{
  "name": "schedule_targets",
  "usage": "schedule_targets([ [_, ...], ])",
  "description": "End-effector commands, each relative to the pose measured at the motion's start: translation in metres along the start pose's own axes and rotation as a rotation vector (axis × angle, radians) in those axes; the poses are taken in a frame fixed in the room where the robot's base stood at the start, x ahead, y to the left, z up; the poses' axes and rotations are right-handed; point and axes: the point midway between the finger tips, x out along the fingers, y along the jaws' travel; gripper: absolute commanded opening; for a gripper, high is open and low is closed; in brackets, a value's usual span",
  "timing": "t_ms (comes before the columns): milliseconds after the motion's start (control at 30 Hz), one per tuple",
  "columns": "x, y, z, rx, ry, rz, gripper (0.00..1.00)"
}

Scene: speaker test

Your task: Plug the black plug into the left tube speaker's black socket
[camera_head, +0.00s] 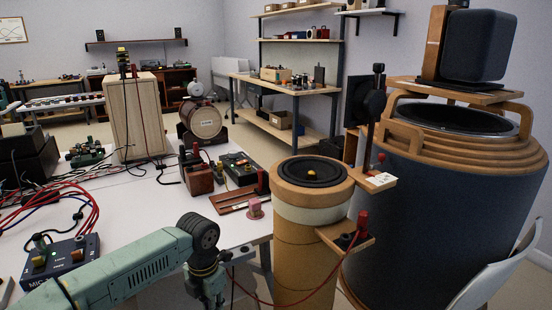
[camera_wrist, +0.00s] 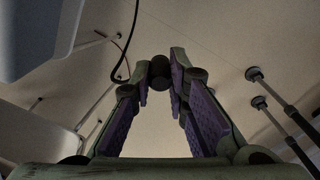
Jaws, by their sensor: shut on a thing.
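My gripper (camera_wrist: 161,78) is shut on a dark, round-ended thing, which looks like the black plug (camera_wrist: 160,66), between its purple-padded fingertips. In the head view my gripper (camera_head: 208,290) hangs at the table's front edge, left of the tan left tube speaker (camera_head: 292,250), and its fingertips are not clear there. The tube speaker stands upright with a black cone on top. A small wooden shelf (camera_head: 328,232) on its right side bears a dark fitting (camera_head: 345,241), likely the black socket, and a red plug (camera_head: 362,222) with a red cable. The gripper is apart from the shelf.
A large dark tube speaker (camera_head: 430,220) stands close on the right, with a white chair (camera_head: 505,265) before it. The white table (camera_head: 150,215) holds devices and cables. A red cable crosses low between my gripper and the tan tube. A black cable (camera_wrist: 132,35) hangs near the fingers.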

Motion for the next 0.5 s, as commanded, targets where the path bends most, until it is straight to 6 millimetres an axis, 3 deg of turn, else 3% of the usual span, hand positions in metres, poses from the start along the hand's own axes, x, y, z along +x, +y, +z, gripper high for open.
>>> schedule_targets([
  [500,0.096,-0.057,0.046,1.27,0.002,-0.006,0.0],
])
